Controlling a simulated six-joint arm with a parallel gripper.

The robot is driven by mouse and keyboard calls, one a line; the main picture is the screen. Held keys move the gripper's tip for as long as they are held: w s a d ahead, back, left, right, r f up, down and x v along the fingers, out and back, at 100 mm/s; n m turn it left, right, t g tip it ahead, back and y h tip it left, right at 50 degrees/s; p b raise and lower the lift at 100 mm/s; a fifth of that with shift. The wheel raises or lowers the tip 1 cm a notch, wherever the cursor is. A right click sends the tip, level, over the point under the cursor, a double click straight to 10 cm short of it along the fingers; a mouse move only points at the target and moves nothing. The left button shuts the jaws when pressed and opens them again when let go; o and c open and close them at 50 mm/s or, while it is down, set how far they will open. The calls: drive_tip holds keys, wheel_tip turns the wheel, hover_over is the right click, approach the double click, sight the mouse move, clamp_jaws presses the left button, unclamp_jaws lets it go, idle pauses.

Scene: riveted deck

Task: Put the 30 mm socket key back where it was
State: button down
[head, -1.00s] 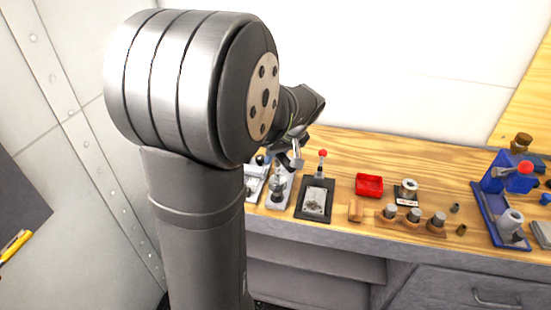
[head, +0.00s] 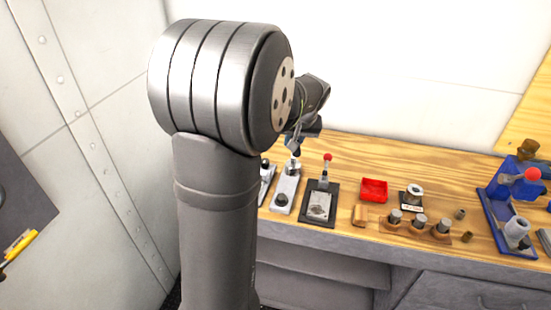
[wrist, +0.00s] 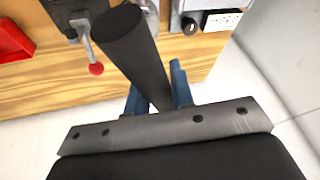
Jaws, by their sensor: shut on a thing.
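My gripper (wrist: 157,92) is shut on a dark cylinder (wrist: 128,45), seen in the wrist view between its blue fingers; I take it for the socket key. Its broad dark end points up and left in that picture, away from the fingers. No size marking shows on it. In the head view my gripper (head: 297,149) is over the back left of the bench, partly hidden by my arm, and the held piece cannot be made out clearly. A light fixture with a dark round knob (head: 282,199) stands just below it.
A dark plate with a red-knobbed lever (head: 327,157) stands right of it; the knob (wrist: 95,69) shows in the wrist view. Further right are a red tray (head: 374,184), a labelled stand (head: 413,194), a wooden rack (head: 407,229) with grey cylinders and a blue device (head: 505,215).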

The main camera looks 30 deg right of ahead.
drive_tip(key=w+d+r+m+g+h, duration=0.1)
drive_tip(key=w+d+r+m+h, duration=0.15)
drive_tip(key=w+d+m, duration=0.45)
drive_tip(key=w+a+f, duration=0.3)
drive_tip(key=w+f, duration=0.7)
drive_tip(key=f, duration=0.1)
drive_tip(key=shift+m+g, duration=0.3)
drive_tip(key=shift+f, duration=0.1)
drive_tip(key=shift+f, duration=0.1)
drive_tip(key=c, duration=1.3)
unclamp_jaws()
drive_tip(key=shift+o, duration=0.2)
